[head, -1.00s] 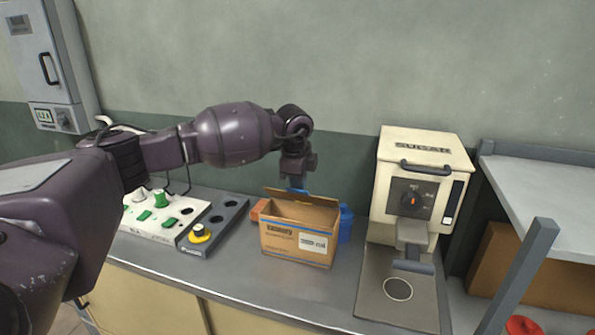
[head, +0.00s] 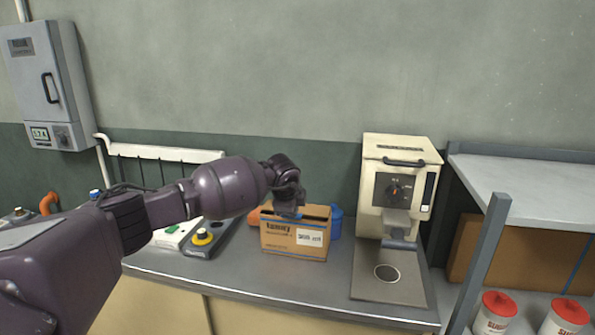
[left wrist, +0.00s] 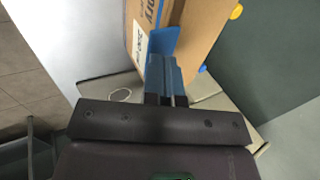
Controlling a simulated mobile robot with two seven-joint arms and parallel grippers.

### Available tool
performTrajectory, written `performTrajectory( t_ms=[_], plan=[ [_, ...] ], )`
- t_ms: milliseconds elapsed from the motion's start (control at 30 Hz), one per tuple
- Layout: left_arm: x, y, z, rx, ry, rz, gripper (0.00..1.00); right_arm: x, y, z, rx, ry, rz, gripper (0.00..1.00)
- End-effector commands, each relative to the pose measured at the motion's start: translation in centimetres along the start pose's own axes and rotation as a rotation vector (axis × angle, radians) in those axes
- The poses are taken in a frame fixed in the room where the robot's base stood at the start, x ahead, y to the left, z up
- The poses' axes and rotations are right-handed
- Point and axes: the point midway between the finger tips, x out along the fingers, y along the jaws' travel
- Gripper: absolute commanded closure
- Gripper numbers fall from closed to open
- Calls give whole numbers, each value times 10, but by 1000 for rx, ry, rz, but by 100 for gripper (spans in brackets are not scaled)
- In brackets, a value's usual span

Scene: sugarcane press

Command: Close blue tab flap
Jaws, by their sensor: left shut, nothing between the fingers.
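The brown cardboard box (head: 294,243) stands on the grey counter, with dark print and a white label on its front. A raised edge or flap (head: 318,211) shows along its top. My left gripper (head: 289,213) is at the top of the box, over its left-middle part. In the left wrist view, my blue fingers (left wrist: 165,75) are shut and lie close against the box (left wrist: 190,28). I cannot tell whether they touch it. The right gripper is out of view.
A cream sugar machine (head: 400,185) stands right of the box. A grey shelf (head: 525,180) is at far right. The counter before the box is clear.

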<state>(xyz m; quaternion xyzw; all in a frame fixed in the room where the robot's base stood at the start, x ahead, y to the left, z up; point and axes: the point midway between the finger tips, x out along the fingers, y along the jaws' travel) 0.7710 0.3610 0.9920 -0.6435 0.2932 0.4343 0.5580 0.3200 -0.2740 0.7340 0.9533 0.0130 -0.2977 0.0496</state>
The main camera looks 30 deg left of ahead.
Motion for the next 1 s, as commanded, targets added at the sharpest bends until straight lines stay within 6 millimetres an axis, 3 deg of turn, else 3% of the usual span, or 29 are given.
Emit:
performTrajectory(
  t_ms=[400, 1000],
  plan=[
    [18, 7, 0, 1, -1, 1, 100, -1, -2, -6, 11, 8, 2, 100],
    [23, 11, 1, 1, -3, 7, 100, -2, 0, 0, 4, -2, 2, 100]
  ],
)
